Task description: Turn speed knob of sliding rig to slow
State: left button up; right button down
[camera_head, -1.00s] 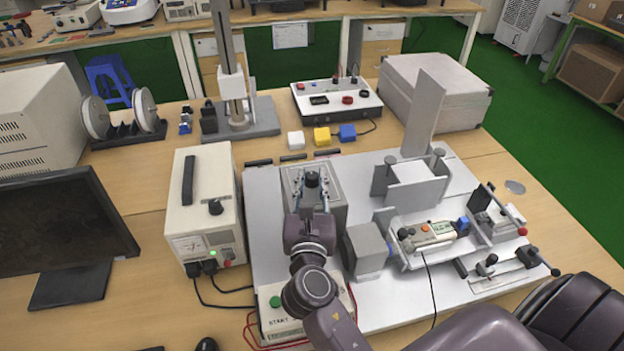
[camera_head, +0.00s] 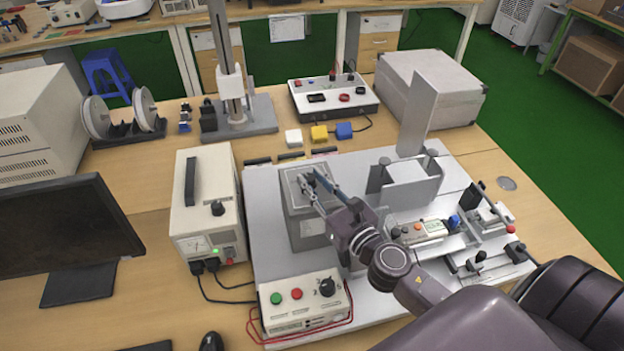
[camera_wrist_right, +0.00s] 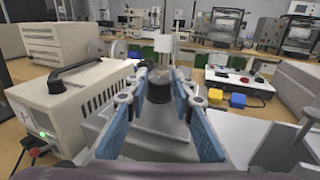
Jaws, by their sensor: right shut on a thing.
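A black knob (camera_head: 307,179) stands on top of the upright grey box (camera_head: 303,222) of the rig. My right gripper (camera_head: 314,181) reaches it from the lower right and is shut on it, with a finger on each side. In the right wrist view, the knob (camera_wrist_right: 159,86) sits between the blue-padded fingers of the right gripper (camera_wrist_right: 160,80). The knob's pointer and scale cannot be read. My left gripper does not show.
A control box (camera_head: 303,304) with green and red buttons and another black knob (camera_head: 327,287) stands at the front of the white base plate (camera_head: 262,205). A cream power supply (camera_head: 207,200) stands left. Upright metal plates (camera_head: 417,115) stand right.

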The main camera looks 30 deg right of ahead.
aim_at(315, 182)
jog(key=n+y+b, duration=0.1)
jog(key=y+b, duration=0.1)
jog(key=n+g+y+b, duration=0.1)
jog(key=n+y+b, duration=0.2)
jog(key=y+b, duration=0.1)
jog(key=shift+w+d+f+g+y, duration=0.1)
jog(key=shift+d+f+g+y, duration=0.2)
jog(key=shift+d+f+g, duration=0.1)
jog(key=shift+r+n+g+y+b, duration=0.25)
jog(key=shift+n+g+y+b, duration=0.15)
jog(key=shift+n+y+b, duration=0.5)
jog(key=c, duration=1.7)
grip_release()
jog(key=shift+w, duration=0.1)
jog(key=shift+o, duration=0.2)
jog(key=shift+r, duration=0.15)
notch_tip(315, 182, up, 10)
